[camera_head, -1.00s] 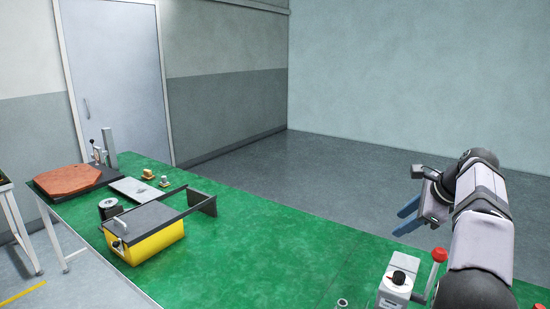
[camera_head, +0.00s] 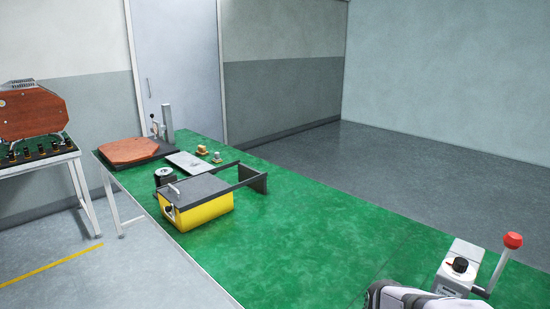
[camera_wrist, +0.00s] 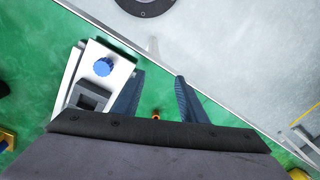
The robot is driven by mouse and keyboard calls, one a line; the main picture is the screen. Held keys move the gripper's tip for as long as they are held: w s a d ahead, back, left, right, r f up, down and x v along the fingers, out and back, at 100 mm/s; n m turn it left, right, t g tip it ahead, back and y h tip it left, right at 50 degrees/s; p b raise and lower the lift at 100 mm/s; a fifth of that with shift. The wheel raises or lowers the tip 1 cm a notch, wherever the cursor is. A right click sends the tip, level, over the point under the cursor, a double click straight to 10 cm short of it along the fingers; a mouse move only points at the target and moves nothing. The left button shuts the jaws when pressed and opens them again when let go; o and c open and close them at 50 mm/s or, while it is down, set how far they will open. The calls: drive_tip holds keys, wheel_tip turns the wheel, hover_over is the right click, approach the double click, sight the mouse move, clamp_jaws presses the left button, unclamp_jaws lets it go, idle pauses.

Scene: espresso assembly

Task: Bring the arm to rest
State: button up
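My gripper (camera_wrist: 160,97) shows in the wrist view with its two blue fingers spread apart and nothing between them. It is over the green table, close to the table's edge. In the head view only a grey and white part of my arm shows at the bottom right; the fingers are out of that picture. In the wrist view, a white box (camera_wrist: 117,74) with a blue knob and a dark square part is just left of the fingers. I cannot tell whether the left finger touches it.
A device with a red-ball lever (camera_head: 463,262) stands at the green table's (camera_head: 310,245) near right. A yellow box with a black lid (camera_head: 207,213), a brown octagonal board (camera_head: 128,151) and a flat plate (camera_head: 185,165) are farther left. The table's middle is clear. A brown machine (camera_head: 32,108) stands on a side table.

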drive_tip(key=s+a+f+n, duration=0.2)
drive_tip(key=s+f+n, duration=0.2)
drive_tip(key=s, duration=0.3)
wheel_tip(320, 180, up, 13)
drive_tip(key=p, duration=1.2)
drive_tip(key=shift+w+d+g+h, duration=0.2)
drive_tip(key=shift+w+g+h, duration=0.1)
drive_tip(key=shift+c, duration=0.4)
